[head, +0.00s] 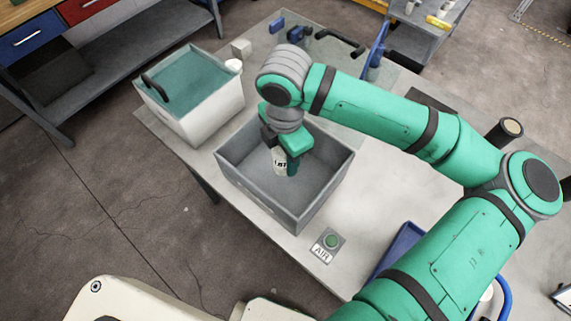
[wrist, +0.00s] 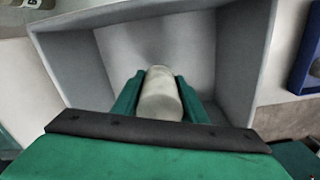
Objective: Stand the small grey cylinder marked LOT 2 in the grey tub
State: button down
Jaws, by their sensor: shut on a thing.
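The small grey cylinder (head: 279,160) is pale, with dark lettering of which only part reads in the head view. My gripper (head: 286,164) is shut on it, over the inside of the grey tub (head: 318,198). In the wrist view the cylinder (wrist: 160,95) sits between the two green fingers of my gripper (wrist: 161,98), with the tub's inner floor and walls (wrist: 90,72) around it. The cylinder looks close to upright. I cannot tell whether its lower end touches the tub floor. The tub holds nothing else that I can see.
A white bin with a teal lid and dark handle (head: 205,112) stands left of the tub. A green AIR button (head: 331,241) is on the table in front. A blue tray (head: 398,245) lies to the right, partly behind my arm.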

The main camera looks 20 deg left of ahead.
aim_at(285, 168)
jog(key=shift+f, duration=2.4)
jog(key=shift+s+f, duration=0.1)
jog(key=shift+f, duration=0.1)
jog(key=c, duration=1.1)
grip_release()
notch_tip(285, 168, up, 12)
jog(key=shift+r, duration=0.2)
